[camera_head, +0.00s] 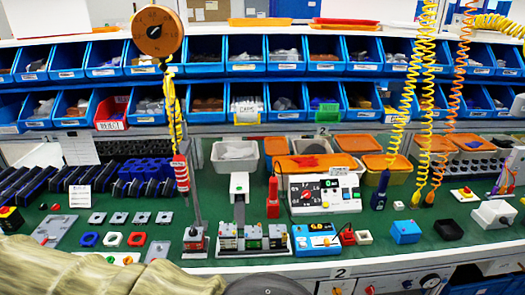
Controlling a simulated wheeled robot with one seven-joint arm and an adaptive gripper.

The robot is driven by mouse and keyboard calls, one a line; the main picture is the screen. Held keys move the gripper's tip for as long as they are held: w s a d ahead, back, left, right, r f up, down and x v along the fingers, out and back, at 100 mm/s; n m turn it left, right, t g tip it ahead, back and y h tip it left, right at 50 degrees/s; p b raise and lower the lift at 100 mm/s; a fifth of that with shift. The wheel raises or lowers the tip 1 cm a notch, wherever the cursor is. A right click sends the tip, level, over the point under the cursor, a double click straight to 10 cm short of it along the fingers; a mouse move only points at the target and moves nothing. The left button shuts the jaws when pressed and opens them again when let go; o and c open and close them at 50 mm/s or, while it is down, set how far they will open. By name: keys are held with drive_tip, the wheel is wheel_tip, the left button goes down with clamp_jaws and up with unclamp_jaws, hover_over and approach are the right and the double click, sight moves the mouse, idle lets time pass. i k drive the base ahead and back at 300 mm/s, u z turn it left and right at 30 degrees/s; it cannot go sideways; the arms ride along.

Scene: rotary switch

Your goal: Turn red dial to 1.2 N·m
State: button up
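A white control box (340,206) stands on the green bench right of centre. Its front has a dial with a red centre (306,194) inside a ring of scale marks on the left. The pointer setting and the printed units are too small to read. My gripper is not in view, and nothing is seen touching the dial.
A blue unit with a display (318,239) stands in front of the box. A red tool (273,197) stands upright to its left. Coiled yellow cables (408,95) hang on the right. A tan shape (90,270), unclear what, fills the lower left.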

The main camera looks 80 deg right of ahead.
sight(306, 195)
drive_tip(key=i, duration=2.2)
drive_tip(key=z, duration=4.2)
drive_tip(key=i, duration=0.95)
